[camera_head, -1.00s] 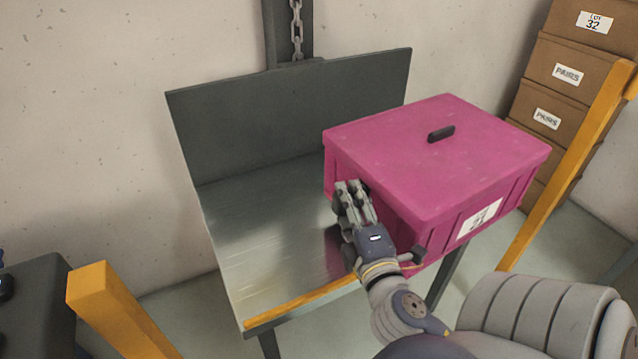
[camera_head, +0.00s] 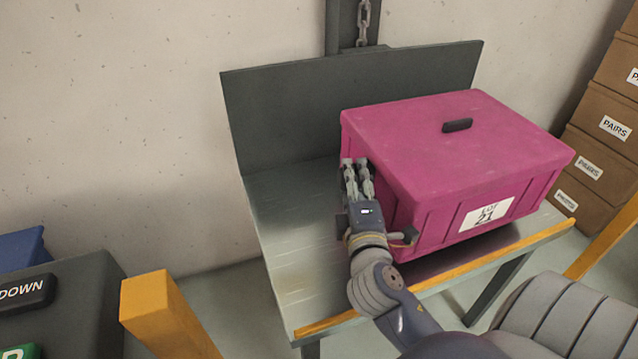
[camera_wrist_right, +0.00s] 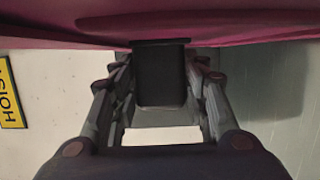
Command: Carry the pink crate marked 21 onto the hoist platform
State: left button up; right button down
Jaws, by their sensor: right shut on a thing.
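The pink crate (camera_head: 450,150) has a closed lid with a black grip and a white label reading LOT 21 on its front. It is over the right part of the metal hoist platform (camera_head: 290,240), low above or on the surface; I cannot tell whether it rests there. My right gripper (camera_head: 357,164) is at the crate's left side. In the right wrist view, its fingers are closed around a black handle (camera_wrist_right: 160,75) under the crate's pink edge. My left gripper is not in view.
The platform has a dark back panel (camera_head: 300,115) and a yellow front edge (camera_head: 480,262). Yellow posts (camera_head: 150,300) stand in front at left and right. A dark control box with a DOWN button (camera_head: 22,293) is at lower left. Brown PAIRS boxes (camera_head: 600,125) are stacked at right.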

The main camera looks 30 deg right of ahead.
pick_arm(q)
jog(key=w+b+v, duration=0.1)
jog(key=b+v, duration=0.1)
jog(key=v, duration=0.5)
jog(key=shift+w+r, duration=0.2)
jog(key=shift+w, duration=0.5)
pick_arm(e)
jog(key=w+a+f, duration=0.4)
jog(key=w, duration=0.3)
jog(key=shift+a, duration=0.25)
jog(key=c, duration=0.9)
grip_release()
jog(key=shift+s+f, duration=0.1)
jog(key=shift+f, duration=0.05)
jog(key=shift+c, duration=0.2)
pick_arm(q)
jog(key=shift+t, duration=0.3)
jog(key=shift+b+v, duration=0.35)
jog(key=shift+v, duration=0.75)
pick_arm(e)
jog(key=v, duration=1.2)
